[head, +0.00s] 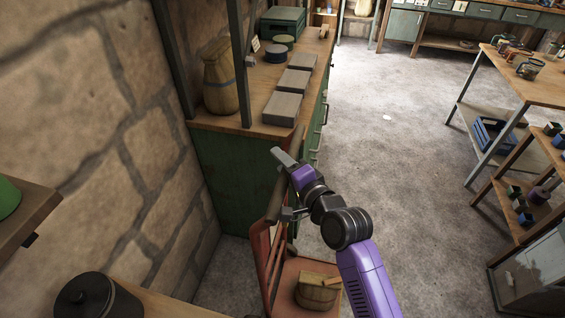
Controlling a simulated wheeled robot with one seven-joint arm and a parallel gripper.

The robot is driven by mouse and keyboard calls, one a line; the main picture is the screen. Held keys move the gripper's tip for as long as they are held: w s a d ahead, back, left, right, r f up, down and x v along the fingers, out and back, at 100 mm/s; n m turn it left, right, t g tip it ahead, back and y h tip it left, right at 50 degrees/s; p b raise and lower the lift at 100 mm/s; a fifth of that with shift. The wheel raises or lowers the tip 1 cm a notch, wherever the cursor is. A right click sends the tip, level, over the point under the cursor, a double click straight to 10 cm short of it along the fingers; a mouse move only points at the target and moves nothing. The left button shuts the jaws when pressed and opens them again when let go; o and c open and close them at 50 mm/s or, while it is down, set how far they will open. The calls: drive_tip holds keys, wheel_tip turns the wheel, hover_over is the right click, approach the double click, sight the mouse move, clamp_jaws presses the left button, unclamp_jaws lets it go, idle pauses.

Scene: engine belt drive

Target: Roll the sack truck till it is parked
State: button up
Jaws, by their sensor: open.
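The sack truck (263,262) has a red frame and stands at the lower middle of the head view, beside the end of the green cabinet. Its red base plate (293,273) carries a wooden bucket-like tub (317,293). My gripper (278,187) is open at the top of the truck, with one finger above and one below. The truck's brownish upper handle bar appears to lie between the fingers; I cannot tell whether they touch it. My arm hides part of the truck.
The green cabinet (230,178) stands along the stone wall, with a sack (220,80) and grey boxes (283,108) on top. The concrete floor (390,150) to the right is mostly clear. A workbench (490,75) and a stepped shelf (500,190) bound it at right.

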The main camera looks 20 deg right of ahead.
clamp_jaws()
idle(1.4)
